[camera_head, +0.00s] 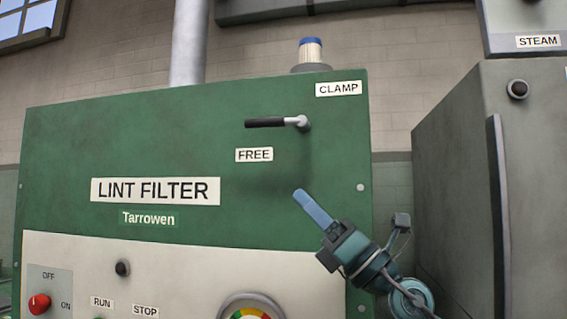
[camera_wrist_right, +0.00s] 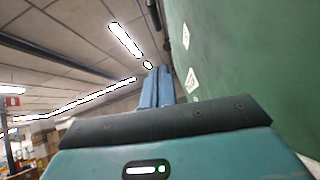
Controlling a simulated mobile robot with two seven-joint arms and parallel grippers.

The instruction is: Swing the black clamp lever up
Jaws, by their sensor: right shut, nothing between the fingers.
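The black clamp lever (camera_head: 266,123) is on the green front panel of the lint filter cabinet. It lies about level, its black grip pointing left from a silver pivot (camera_head: 302,122). A CLAMP label (camera_head: 339,88) is above and to the right of it, and a FREE label (camera_head: 254,155) is just below it. My right gripper (camera_head: 302,195) is below the lever, apart from it, with its blue fingers together and pointing up and left. The fingers also show in the right wrist view (camera_wrist_right: 157,86), shut and empty, beside the green panel. My left gripper is not in view.
The green lint filter cabinet (camera_head: 60,160) fills the left and middle. A grey cabinet (camera_head: 455,170) stands at the right, with a gap between them. A dark knob (camera_head: 122,268), a red switch (camera_head: 39,304) and a gauge (camera_head: 250,303) are low on the front.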

